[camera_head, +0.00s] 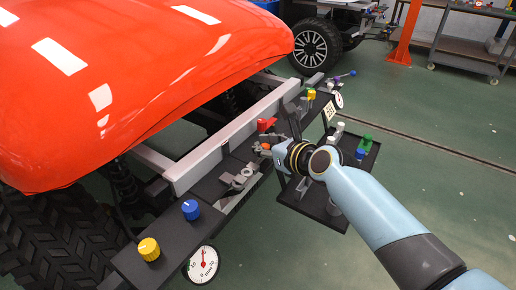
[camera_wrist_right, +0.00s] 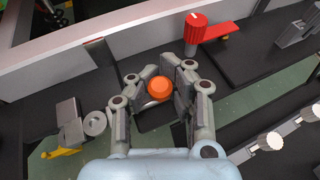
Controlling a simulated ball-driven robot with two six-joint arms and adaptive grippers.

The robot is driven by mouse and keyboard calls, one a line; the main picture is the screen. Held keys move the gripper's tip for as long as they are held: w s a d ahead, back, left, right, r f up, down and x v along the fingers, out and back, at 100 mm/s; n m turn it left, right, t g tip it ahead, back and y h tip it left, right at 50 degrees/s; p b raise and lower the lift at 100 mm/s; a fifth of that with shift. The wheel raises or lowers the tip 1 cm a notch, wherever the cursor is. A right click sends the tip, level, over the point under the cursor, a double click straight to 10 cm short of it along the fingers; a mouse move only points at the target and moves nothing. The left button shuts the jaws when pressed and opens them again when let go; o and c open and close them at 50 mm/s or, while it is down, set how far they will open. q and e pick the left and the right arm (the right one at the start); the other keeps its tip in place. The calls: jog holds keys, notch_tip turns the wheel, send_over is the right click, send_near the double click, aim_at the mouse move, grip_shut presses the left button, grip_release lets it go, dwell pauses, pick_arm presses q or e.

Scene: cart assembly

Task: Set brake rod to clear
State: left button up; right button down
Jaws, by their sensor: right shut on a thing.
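My right gripper (camera_wrist_right: 161,92) reaches in from the right over the dark panel at the vehicle's frame. Its fingers are closed around a round orange knob (camera_wrist_right: 159,88), which I take to be the end of the brake rod. In the head view the gripper (camera_head: 270,148) mostly hides that knob, and I cannot see the rod's shaft or any marking of its position. A red knob with a flat red lever (camera_wrist_right: 196,28) stands just beyond the fingers. My left gripper is not in view.
Left along the panel are a grey ring-shaped fitting (camera_wrist_right: 94,123), a blue knob (camera_head: 190,209), a yellow knob (camera_head: 149,248) and a round gauge (camera_head: 203,265). A dark tray (camera_head: 347,160) with small parts lies right of the panel. The orange-red body (camera_head: 130,130) overhangs from the left.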

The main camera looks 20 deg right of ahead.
jog(key=shift+d, duration=0.2)
jog(key=c, duration=1.2)
grip_release()
jog(key=shift+s+d, duration=0.15)
jog(key=shift+o, duration=0.2)
jog(key=shift+s+r, duration=0.1)
jog(key=shift+s, duration=0.1)
jog(key=v, duration=1.1)
jog(key=shift+s, duration=0.3)
